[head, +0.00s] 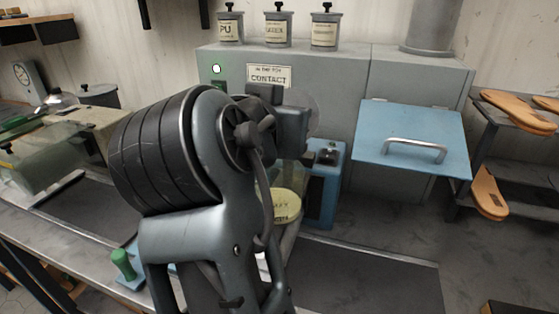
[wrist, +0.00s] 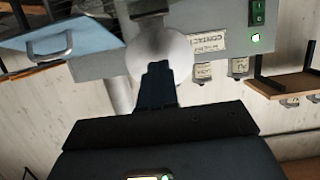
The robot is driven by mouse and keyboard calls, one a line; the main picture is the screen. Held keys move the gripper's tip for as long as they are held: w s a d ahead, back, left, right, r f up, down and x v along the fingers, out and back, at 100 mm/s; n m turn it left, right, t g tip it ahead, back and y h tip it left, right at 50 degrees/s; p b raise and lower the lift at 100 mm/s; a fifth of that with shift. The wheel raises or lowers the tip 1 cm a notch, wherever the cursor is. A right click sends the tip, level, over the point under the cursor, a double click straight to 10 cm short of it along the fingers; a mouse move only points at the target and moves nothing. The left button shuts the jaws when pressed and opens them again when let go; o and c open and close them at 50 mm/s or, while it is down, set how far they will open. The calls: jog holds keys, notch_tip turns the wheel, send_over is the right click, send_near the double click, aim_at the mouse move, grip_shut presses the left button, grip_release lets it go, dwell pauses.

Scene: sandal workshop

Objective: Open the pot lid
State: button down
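My gripper (wrist: 158,70) is raised in front of the grey cabinet, and its dark fingers are close together in the wrist view. A pale round disc (wrist: 178,52), which looks like a lid, is at the fingertips. Below my arm, a pot with a pale yellow lettered face (head: 284,206) stands at the bench, partly covered by the arm.
Several knobbed pots stand on the cabinet, one labelled PU (head: 229,27). A blue flap with a handle (head: 413,138) juts out at the right. A blue box (head: 322,190) stands behind the yellow-faced pot. Sandals (head: 517,110) lie on a rack at far right. The dark mat (head: 370,282) looks clear.

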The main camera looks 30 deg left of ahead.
jog(key=f+p+v, duration=0.2)
jog(key=p+v, duration=0.1)
jog(key=v, duration=0.8)
jog(key=shift+s+d, duration=0.25)
jog(key=shift+s, duration=0.5)
jog(key=shift+f, duration=0.2)
